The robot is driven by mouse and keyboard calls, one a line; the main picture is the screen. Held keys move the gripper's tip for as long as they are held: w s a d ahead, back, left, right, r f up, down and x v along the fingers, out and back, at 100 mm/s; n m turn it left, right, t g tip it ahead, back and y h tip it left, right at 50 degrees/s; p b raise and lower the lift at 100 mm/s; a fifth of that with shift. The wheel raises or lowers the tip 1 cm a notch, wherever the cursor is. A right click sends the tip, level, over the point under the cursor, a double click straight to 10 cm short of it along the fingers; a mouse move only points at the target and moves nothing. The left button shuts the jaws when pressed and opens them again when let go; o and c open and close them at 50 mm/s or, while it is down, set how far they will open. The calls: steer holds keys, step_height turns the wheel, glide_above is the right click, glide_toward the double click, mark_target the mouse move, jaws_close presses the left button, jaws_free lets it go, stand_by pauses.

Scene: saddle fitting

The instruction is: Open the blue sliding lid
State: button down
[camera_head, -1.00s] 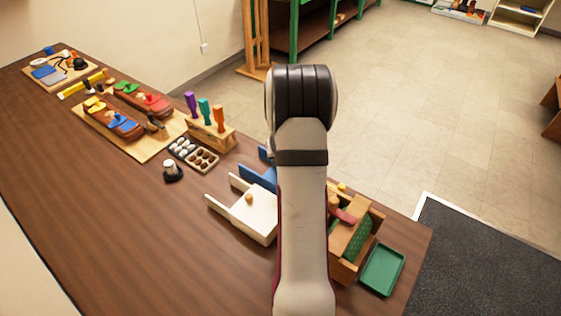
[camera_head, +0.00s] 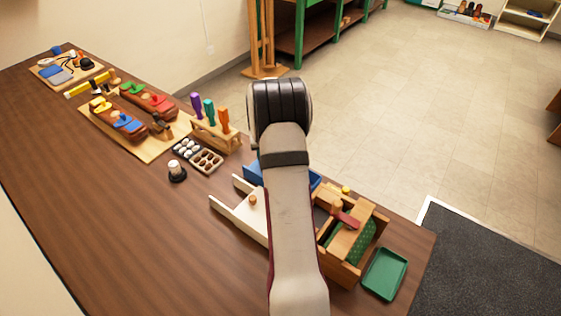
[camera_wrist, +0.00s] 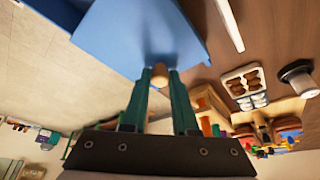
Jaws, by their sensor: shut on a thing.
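The blue sliding lid (camera_wrist: 140,35) fills the top of the wrist view as a flat blue panel with a small wooden knob (camera_wrist: 159,74) near its edge. My gripper (camera_wrist: 160,76), with green fingers, is shut on that knob from both sides. In the head view, blue parts (camera_head: 315,179) show on both sides of my arm, behind the white piece. My arm hides the gripper, the knob and most of the blue piece there. I cannot tell how far the lid is slid.
A white piece with a wooden knob (camera_head: 230,212) lies left of my arm. A wooden box with a green inside (camera_head: 375,222) and a green tray (camera_head: 384,274) stand close on the right. The front table is clear.

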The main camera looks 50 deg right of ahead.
steer(key=shift+w, duration=1.6)
steer(key=c, duration=0.7)
jaws_free()
steer(key=shift+r, duration=0.1)
steer(key=v, duration=1.5)
steer(key=shift+r, duration=0.3)
steer(key=shift+s+a, duration=0.1)
steer(key=shift+a, duration=0.05)
